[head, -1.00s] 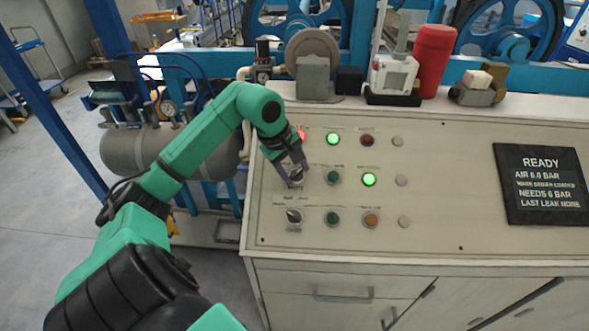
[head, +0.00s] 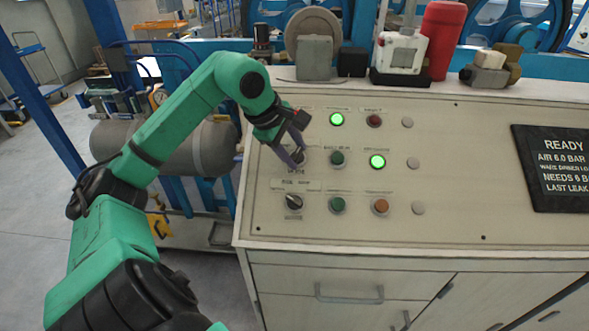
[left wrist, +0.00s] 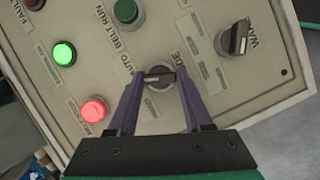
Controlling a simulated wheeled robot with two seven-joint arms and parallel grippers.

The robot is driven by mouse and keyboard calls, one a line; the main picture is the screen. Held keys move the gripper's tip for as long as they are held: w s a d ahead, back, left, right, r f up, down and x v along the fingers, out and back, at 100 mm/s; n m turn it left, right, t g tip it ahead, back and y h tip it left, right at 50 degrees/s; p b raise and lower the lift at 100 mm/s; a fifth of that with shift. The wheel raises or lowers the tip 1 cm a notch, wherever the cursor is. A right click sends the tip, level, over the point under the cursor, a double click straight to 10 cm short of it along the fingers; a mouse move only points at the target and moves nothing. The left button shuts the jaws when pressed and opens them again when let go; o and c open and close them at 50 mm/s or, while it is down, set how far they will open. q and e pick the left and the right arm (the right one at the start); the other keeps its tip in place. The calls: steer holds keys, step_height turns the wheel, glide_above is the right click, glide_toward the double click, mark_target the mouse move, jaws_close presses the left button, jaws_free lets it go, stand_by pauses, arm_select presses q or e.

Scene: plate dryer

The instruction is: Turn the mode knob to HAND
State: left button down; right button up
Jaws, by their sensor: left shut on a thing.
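The mode knob (left wrist: 160,77) is a black-handled selector in a round grey collar, in the middle of the left wrist view. "AUTO" and part of "MODE" are readable beside it; I cannot read a HAND label. My left gripper (left wrist: 159,80) is shut on the knob, with one purple finger at each end of its handle. In the head view my left gripper (head: 294,158) reaches down to the knob at the left of the panel's middle row and mostly hides it. My right gripper is not in view.
A second selector knob (head: 293,202) sits just below on the panel (head: 470,150); it also shows in the left wrist view (left wrist: 237,40). Close by are a green button (head: 337,158), a lit green lamp (head: 377,161) and a lit red lamp (left wrist: 93,110). A black READY display (head: 555,170) stands at right.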

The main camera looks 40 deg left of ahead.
arm_select(q)
steer(key=n+b, duration=0.2)
steer(key=b, duration=0.1)
steer(key=n+t+b, duration=0.1)
steer(key=n+b, duration=0.1)
steer(key=n+t+y+b, duration=0.1)
steer(key=n+b, duration=0.1)
steer(key=b, duration=0.1)
steer(key=shift+s+f+b, duration=0.15)
steer(key=shift+f+b, duration=0.2)
steer(key=shift+d+r+n+t+y+b, duration=0.1)
steer(key=shift+n+t+y+b, duration=0.45)
steer(key=shift+n, duration=0.55)
steer(key=shift+n+b, duration=0.5)
steer(key=shift+n, duration=0.3)
steer(key=shift+n+y, duration=0.35)
steer(key=shift+n, duration=0.15)
steer(key=shift+d+r+n+y+b, duration=0.15)
steer(key=shift+n+y+b, duration=0.25)
steer(key=shift+n, duration=0.9)
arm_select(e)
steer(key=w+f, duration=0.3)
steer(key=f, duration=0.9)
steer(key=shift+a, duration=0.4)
arm_select(q)
steer(key=shift+t, duration=0.25)
steer(key=shift+c, duration=1.6)
jaws_free()
